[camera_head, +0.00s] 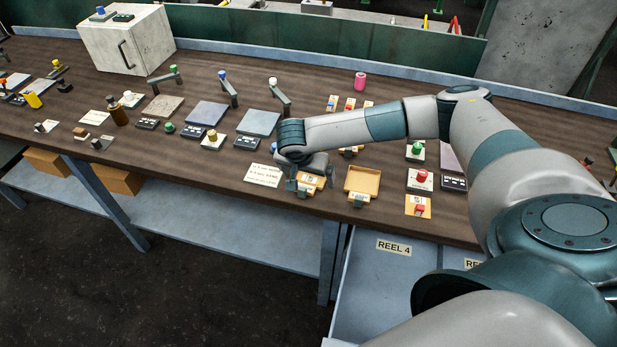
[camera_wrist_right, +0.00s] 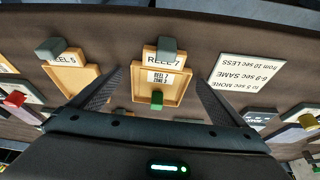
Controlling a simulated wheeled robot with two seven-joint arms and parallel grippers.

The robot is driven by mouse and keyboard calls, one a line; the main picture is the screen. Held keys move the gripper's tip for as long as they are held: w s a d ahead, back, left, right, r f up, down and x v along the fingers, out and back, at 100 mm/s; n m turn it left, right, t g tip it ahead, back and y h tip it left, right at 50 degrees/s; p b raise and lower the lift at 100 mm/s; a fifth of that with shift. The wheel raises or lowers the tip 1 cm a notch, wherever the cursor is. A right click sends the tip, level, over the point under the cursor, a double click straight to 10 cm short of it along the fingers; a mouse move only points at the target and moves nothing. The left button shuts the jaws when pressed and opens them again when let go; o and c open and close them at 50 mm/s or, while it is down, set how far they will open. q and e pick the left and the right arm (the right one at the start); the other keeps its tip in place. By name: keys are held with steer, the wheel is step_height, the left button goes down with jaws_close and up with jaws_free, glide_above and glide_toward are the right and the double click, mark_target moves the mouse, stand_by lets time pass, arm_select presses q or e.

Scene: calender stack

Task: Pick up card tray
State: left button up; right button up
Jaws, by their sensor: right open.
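A tan card tray (camera_wrist_right: 140,92) marked REEL 7 lies in the middle of the right wrist view. It holds a white card (camera_wrist_right: 159,78) reading REEL 7 ZONE 2, with a green knob at its lower edge and a grey-green block on its label strip. Part of this tray (camera_head: 313,181) shows in the head view below my right gripper (camera_head: 308,168). In the right wrist view my right gripper (camera_wrist_right: 158,78) is open, with one dark finger on each side of the tray and nothing held. Contact with the tray cannot be told. My left gripper is out of view.
An empty tan tray (camera_head: 375,181) marked REEL 5 (camera_wrist_right: 78,80) sits close beside it. A white instruction card (camera_head: 264,175) lies on the other side. Small button boxes and grey plates crowd the bench behind. The bench's front edge is close to the trays.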

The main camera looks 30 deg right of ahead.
stand_by(0.4)
steer(key=c, duration=1.1)
steer(key=shift+r, duration=0.1)
steer(key=shift+r+b, duration=0.85)
steer(key=shift+r, duration=0.05)
steer(key=shift+r+b, duration=0.55)
steer(key=shift+r, duration=0.35)
steer(key=s+d+r+b, duration=0.1)
steer(key=d+r, duration=0.1)
steer(key=d, duration=0.1)
steer(key=s+d+r+b, duration=0.2)
steer(key=d, duration=0.2)
steer(key=s+d+r+b, duration=0.1)
steer(key=d+r+b, duration=0.1)
steer(key=d+r, duration=0.1)
steer(key=shift+s+d, duration=0.2)
steer(key=shift+d, duration=0.2)
